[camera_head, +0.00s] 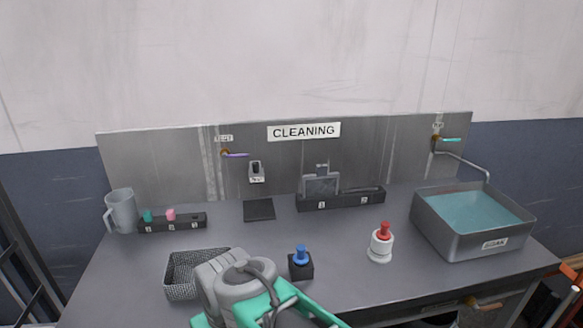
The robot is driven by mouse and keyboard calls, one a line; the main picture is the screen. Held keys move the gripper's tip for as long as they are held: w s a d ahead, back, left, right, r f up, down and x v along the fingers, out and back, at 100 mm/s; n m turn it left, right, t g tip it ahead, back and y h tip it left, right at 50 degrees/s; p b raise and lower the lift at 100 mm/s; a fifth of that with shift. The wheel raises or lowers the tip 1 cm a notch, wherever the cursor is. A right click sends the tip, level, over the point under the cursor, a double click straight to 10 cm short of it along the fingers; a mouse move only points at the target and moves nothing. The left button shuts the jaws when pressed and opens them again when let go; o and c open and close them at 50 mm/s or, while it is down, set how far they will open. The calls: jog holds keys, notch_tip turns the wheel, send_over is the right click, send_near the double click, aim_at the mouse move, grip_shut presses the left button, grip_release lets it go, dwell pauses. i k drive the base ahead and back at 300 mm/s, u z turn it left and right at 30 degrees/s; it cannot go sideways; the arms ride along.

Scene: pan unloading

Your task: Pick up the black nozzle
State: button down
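I cannot clearly make out a black nozzle. A dark rack (174,225) at the left of the bench has numbered positions, with a teal piece (148,216) and a pink piece (171,214) on it. Its right end looks dark, and I cannot tell whether a black piece sits there. Grey and green links of my own arm show at the bottom middle, in front of the bench. My gripper's fingers do not show.
A mesh basket (181,275) stands partly behind my arm. A blue-topped black block (301,265) and a red-topped white bottle (381,243) stand on the bench (343,238). A grey jug (121,210) is at left. A water-filled basin (462,240) is at right.

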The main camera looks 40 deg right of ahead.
aim_at(256, 165)
jog(key=z, duration=2)
jog(key=k, duration=0.8)
jog(key=u, duration=0.95)
jog(key=i, duration=1)
